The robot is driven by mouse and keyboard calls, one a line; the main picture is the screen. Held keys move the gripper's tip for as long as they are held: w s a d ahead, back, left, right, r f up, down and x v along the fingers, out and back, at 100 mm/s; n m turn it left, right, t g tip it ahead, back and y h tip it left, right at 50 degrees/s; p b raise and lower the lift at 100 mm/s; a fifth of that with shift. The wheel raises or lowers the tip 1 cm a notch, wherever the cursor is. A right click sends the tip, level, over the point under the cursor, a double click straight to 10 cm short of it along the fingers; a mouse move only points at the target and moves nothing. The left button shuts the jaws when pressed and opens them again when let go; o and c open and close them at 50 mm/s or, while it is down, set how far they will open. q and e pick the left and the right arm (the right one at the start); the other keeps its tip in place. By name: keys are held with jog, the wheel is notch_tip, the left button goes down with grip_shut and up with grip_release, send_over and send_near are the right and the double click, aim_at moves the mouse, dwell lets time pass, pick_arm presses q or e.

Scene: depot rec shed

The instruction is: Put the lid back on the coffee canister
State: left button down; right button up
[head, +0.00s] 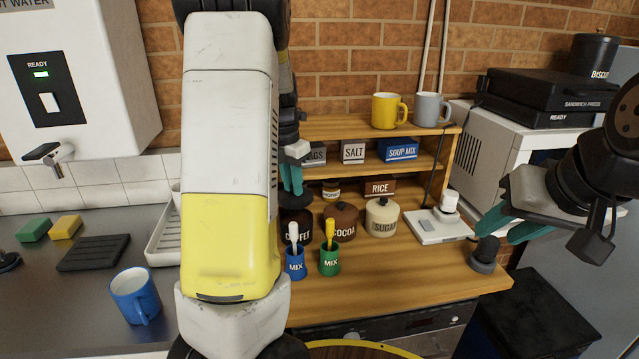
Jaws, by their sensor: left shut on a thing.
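The dark brown coffee canister (303,225) stands on the wooden counter, left of the cocoa canister. My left arm and a white spoon handle hide part of it. My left gripper (292,188) points down just above the canister. It is shut on a dark lid (294,201), which shows only in part at the canister's top. I cannot tell whether the lid touches the rim. My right gripper (508,226) is at the right, above the counter's right end, with its green fingers apart and nothing seen between them.
Cocoa (342,220) and sugar (382,217) canisters stand close on the right. Blue (295,264) and green (330,261) mix cups with spoons stand in front. A shelf (345,130) with mugs rises behind. A dark round object (485,255) sits at the counter's right edge.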

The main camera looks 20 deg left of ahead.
pick_arm(q)
jog(key=shift+f, duration=3.1)
jog(key=shift+f, duration=0.15)
jog(key=c, duration=0.7)
grip_release()
jog(key=shift+r, duration=3.55)
grip_shut()
